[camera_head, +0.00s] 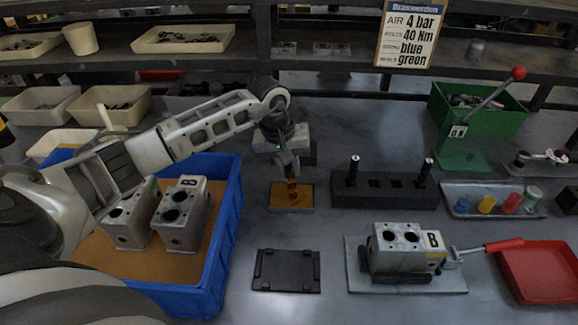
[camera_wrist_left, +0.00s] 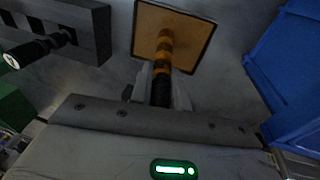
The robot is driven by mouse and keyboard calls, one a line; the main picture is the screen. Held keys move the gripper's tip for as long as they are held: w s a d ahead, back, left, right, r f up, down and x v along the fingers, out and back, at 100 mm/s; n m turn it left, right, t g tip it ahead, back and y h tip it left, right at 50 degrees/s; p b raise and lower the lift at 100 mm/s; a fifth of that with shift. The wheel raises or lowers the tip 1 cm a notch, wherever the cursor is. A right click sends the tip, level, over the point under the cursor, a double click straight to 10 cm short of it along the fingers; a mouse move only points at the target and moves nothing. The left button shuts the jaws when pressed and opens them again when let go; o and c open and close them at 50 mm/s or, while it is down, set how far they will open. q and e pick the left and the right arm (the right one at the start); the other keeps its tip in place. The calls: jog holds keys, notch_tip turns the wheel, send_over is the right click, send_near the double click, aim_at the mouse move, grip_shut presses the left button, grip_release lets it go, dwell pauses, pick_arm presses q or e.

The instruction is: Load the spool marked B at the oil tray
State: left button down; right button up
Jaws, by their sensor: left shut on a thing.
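My left gripper (camera_head: 291,174) is shut on a spool (camera_head: 292,190), pointing down over the oil tray (camera_head: 278,206). The spool also shows between the fingers in the left wrist view (camera_wrist_left: 164,50), dark with amber bands. Its lower end is over or in the amber tray (camera_wrist_left: 190,22); I cannot tell whether it touches the bottom. No letter on it is readable. A valve block marked B (camera_head: 405,248) sits in the fixture at the front right. My right gripper is not in view.
A black rack (camera_head: 385,190) holds two upright spools, with empty sockets between. Two valve blocks stand in the blue crate (camera_head: 232,215) at left. A black plate (camera_head: 287,270), a tray of coloured caps (camera_head: 490,200) and a red bin (camera_head: 540,270) lie around. A green press stands behind.

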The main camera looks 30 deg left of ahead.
pick_arm(q)
jog(key=shift+f, duration=0.1)
jog(key=shift+w+p+v, duration=0.15)
jog(key=shift+p+v, duration=0.35)
jog(key=shift+v, duration=0.45)
jog(key=shift+w+p+v, duration=0.15)
jog(key=shift+p+v, duration=0.35)
jog(key=shift+v, duration=0.4)
jog(key=shift+d+r+p, duration=0.2)
jog(key=shift+r+p, duration=0.65)
jog(key=shift+r, duration=0.95)
